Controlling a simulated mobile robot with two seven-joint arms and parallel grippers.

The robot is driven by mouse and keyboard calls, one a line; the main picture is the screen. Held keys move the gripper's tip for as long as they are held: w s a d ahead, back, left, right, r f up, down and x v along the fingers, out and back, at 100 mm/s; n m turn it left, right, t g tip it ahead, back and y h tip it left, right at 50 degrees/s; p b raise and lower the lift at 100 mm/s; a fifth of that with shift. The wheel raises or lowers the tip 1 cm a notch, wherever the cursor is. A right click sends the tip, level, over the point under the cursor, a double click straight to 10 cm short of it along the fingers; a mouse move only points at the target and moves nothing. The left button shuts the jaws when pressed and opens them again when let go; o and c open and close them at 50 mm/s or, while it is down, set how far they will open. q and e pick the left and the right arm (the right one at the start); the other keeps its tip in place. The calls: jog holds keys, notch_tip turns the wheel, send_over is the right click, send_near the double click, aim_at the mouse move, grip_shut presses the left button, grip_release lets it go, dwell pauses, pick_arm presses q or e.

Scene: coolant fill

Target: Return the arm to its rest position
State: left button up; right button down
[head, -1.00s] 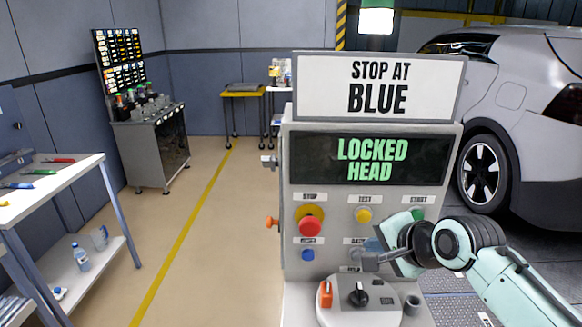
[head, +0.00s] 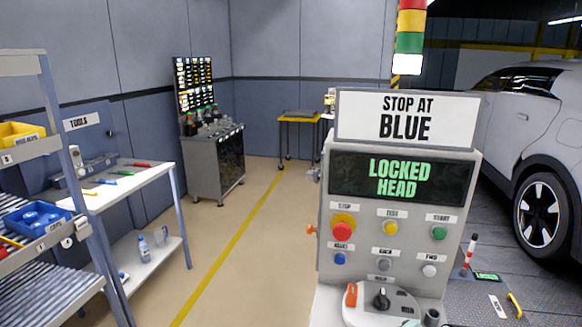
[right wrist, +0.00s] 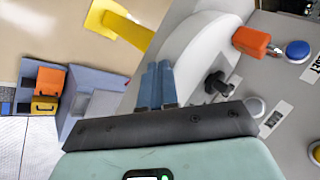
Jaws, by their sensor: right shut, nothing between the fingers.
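My right gripper (right wrist: 157,84) shows in the right wrist view, its two blue fingers together with nothing between them. It is over the lower part of the control console (head: 325,215), beside the black knob (right wrist: 214,86) and apart from the orange lever (right wrist: 252,41). In the head view only a small teal bit shows at the console's bottom edge, and the arm is mostly out of frame. The console screen (head: 402,180) reads LOCKED HEAD and the sign above it (head: 406,118) reads STOP AT BLUE. My left gripper is not in view.
A shelf with yellow and blue bins (head: 40,218) stands at the left, by a white tool table (head: 125,188). A grey car (head: 515,130) is at the right. The floor between table and console (head: 265,255) is clear.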

jog(key=s+a+f+n+g+p, duration=0.1)
jog(key=s+a+f, duration=0.15)
jog(key=f, duration=0.55)
jog(key=s+a+f+n+g+y, duration=0.15)
jog(key=s+f, duration=0.25)
jog(key=f, duration=0.4)
jog(key=s+a+f+n+g+h+p, duration=0.1)
jog(key=s+f, duration=0.3)
jog(key=f, duration=0.4)
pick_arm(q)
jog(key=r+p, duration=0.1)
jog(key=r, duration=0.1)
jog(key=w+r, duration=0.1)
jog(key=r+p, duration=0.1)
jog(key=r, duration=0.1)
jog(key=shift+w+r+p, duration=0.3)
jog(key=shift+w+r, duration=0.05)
pick_arm(e)
jog(key=s+a+f+n+g, duration=0.2)
jog(key=s+f, duration=0.4)
jog(key=s, duration=0.5)
jog(key=s+a+f+n+g, duration=0.1)
jog(key=s+f, duration=0.4)
jog(key=s, duration=0.7)
jog(key=a+g, duration=0.1)
jog(key=a, duration=0.1)
jog(key=shift+s+a+f+n+y, duration=0.25)
jog(key=shift+a+f+n+y, duration=0.1)
jog(key=shift+a, duration=0.05)
jog(key=shift+g, duration=0.25)
